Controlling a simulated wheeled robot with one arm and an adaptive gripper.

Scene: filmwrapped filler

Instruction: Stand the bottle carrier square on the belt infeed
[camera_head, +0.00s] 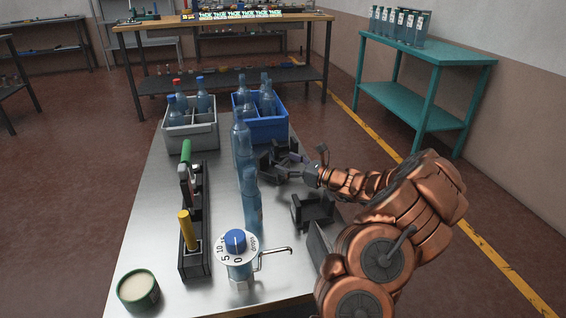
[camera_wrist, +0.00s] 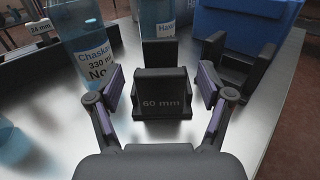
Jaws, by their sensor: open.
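Two divided crates could be the bottle carrier. A grey one (camera_head: 191,138) and a blue one (camera_head: 267,130) stand at the far end of the steel table, both holding clear blue-tinted bottles. The blue one also shows at the upper right of the wrist view (camera_wrist: 245,28). I cannot identify the belt infeed. My gripper (camera_head: 272,162) is beside the bottle row, in front of the blue crate. In the wrist view my gripper (camera_wrist: 162,88) is open, its fingers on either side of a black block (camera_wrist: 162,103) marked 60 mm. I cannot tell whether they touch it.
Loose bottles (camera_head: 252,203) stand in a row mid-table. A black tool rack (camera_head: 195,264), a dial device (camera_head: 236,250) and a green tin (camera_head: 138,290) are nearer. Another black block (camera_head: 312,212) sits near the right edge. Bare steel (camera_head: 150,225) lies at the left.

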